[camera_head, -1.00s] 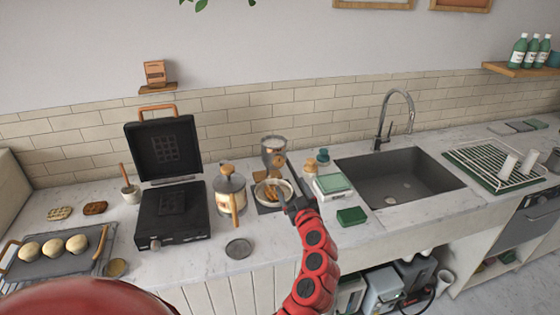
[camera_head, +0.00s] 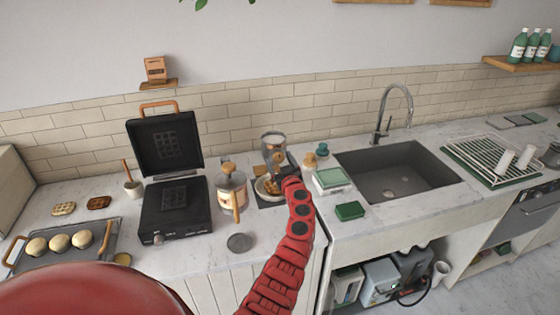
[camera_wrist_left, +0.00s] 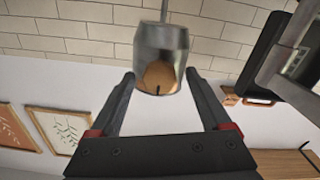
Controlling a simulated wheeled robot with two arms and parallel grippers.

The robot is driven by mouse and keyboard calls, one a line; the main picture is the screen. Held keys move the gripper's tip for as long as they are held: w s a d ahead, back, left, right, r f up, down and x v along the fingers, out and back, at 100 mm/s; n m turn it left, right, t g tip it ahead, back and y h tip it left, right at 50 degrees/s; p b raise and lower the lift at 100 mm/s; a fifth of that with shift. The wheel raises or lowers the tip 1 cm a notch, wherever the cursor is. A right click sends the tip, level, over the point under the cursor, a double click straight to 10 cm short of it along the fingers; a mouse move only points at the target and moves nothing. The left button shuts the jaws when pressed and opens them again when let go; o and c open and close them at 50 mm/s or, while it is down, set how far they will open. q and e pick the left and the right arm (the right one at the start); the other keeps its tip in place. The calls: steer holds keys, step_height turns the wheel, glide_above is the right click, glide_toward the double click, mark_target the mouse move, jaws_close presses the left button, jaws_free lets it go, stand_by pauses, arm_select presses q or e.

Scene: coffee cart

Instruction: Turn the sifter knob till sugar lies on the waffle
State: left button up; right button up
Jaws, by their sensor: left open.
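The sifter (camera_head: 273,142) is a grey, cup-like vessel standing over a pale plate (camera_head: 262,194) at the back of the counter. A brown waffle (camera_head: 272,186) lies on the plate, partly hidden by my left arm. No sugar can be made out on it. In the left wrist view the sifter (camera_wrist_left: 160,42) shows as a shiny cylinder with a round tan part, perhaps the knob, facing me. My left gripper (camera_wrist_left: 160,80) is open, one fingertip on each side of the cylinder's near end. Contact cannot be told. My right gripper is not in view.
A lidded jar (camera_head: 231,190) stands left of the plate, beside an open black waffle iron (camera_head: 174,212). Right of the plate are small bottles (camera_head: 310,160), a scale (camera_head: 331,180), a green sponge (camera_head: 350,210) and the sink (camera_head: 400,180). A dark disc (camera_head: 240,242) lies in front.

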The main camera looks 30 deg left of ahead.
arm_select(q)
jaws_close()
stand_by(0.5)
steer(key=shift+w, duration=0.1)
